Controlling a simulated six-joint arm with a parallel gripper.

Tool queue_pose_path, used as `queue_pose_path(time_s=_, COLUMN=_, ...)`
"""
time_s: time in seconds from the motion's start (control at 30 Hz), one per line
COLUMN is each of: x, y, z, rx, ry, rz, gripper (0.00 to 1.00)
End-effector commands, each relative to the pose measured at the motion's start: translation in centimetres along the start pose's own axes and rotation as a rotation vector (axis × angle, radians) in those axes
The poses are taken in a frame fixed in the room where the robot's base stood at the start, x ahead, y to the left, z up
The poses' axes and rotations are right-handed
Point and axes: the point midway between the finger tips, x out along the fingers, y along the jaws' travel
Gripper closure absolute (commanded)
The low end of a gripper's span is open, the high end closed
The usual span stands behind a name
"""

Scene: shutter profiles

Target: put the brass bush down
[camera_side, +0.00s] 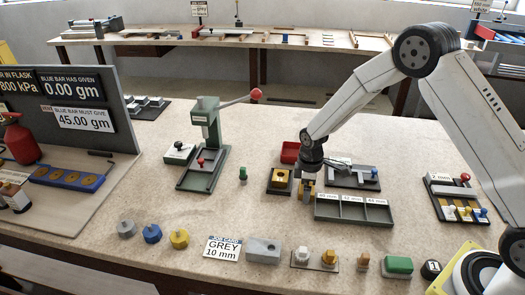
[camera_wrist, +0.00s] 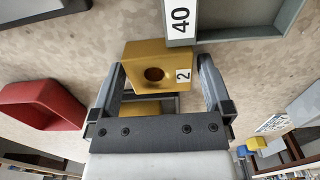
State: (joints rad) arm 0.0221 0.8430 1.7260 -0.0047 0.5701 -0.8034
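The brass bush (camera_wrist: 152,66) is a brass-coloured block with a round dark hole and a "2" label, between the two fingers of my gripper (camera_wrist: 160,78) in the wrist view. The fingers lie against its two sides. In the side view my gripper (camera_side: 308,181) points down with the bush (camera_side: 306,190) at its tips, just left of the grey compartment tray (camera_side: 353,220). I cannot tell whether the bush touches the bench. Another brass block (camera_side: 280,177) with a dark hole sits on a dark base to the left.
A red tray (camera_side: 290,152) stands behind and also shows in the wrist view (camera_wrist: 42,104). A green press (camera_side: 208,140) with a red-knobbed lever stands left. Blocks and a "GREY 10 mm" card (camera_side: 222,248) line the front. Bench between press and front row is mostly clear.

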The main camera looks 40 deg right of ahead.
Motion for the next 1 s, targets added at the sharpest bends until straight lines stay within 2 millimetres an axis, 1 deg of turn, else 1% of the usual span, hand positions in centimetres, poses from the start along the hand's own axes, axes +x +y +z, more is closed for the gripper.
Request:
queue_pose_path(time_s=0.17, x=-0.3, y=0.0, z=0.0, rx=0.000, ry=0.001, rz=0.001, gripper=0.00)
queue_pose_path(time_s=0.37, x=-1.5, y=0.1, z=-0.1, rx=0.000, ry=0.002, rz=0.002, gripper=0.00)
queue_pose_path(time_s=0.57, x=-3.9, y=0.0, z=0.0, rx=0.000, ry=0.002, rz=0.002, gripper=0.00)
queue_pose_path(time_s=0.8, x=-7.7, y=0.1, z=-0.1, rx=0.000, ry=0.003, rz=0.003, gripper=0.00)
queue_pose_path(time_s=1.0, x=-10.5, y=0.0, z=0.0, rx=0.000, ry=0.002, rz=0.002, gripper=0.00)
